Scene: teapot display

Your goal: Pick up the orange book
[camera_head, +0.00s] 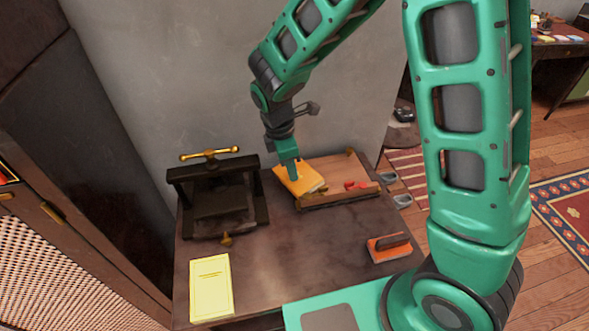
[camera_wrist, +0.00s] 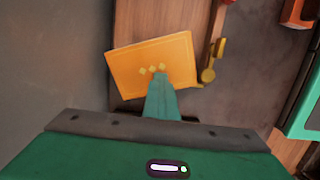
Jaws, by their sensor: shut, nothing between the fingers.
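The orange book (camera_head: 304,183) leans or lies at the left part of a wooden tray on the table, by the wall. In the wrist view the orange book (camera_wrist: 150,62) shows its cover with small yellow diamond marks. My gripper (camera_head: 294,178) points down over the book's left part, its fingers together. In the wrist view my gripper (camera_wrist: 160,85) overlaps the book's lower edge, with nothing held. I cannot tell whether the fingertips touch the cover.
The wooden tray (camera_head: 345,196) also holds small red items (camera_head: 356,185). A black press (camera_head: 218,195) stands to the left. A yellow book (camera_head: 211,287) lies at the front left, and an orange block with a dark handle (camera_head: 390,247) at the right. The middle of the table (camera_head: 290,245) is clear.

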